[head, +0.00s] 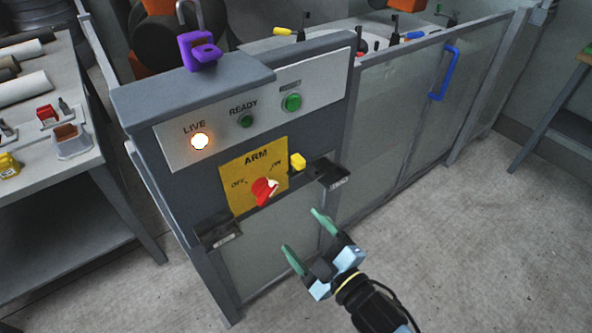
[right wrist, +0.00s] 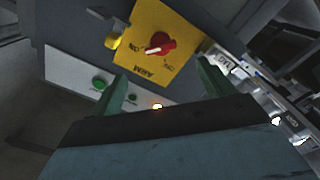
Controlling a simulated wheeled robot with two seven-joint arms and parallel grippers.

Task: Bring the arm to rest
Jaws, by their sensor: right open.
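My right gripper (head: 306,232) is open and empty, with green fingertips, in front of and below the control panel in the head view. Its fingers (right wrist: 162,88) also show in the right wrist view, apart, with nothing between them but the panel behind. The red ARM knob (head: 264,191) sits on a yellow plate (head: 238,171), with OFF at its left and ON at its upper right. The knob also shows in the right wrist view (right wrist: 160,44). The gripper is apart from the knob. My left gripper is not in view.
The lit LIVE lamp (head: 200,141) and green buttons (head: 292,102) are on the panel. A purple padlock (head: 199,50) is on top. A fence with a blue handle (head: 444,73) stands at right. A table (head: 93,183) with tools stands at left. The floor at lower right is clear.

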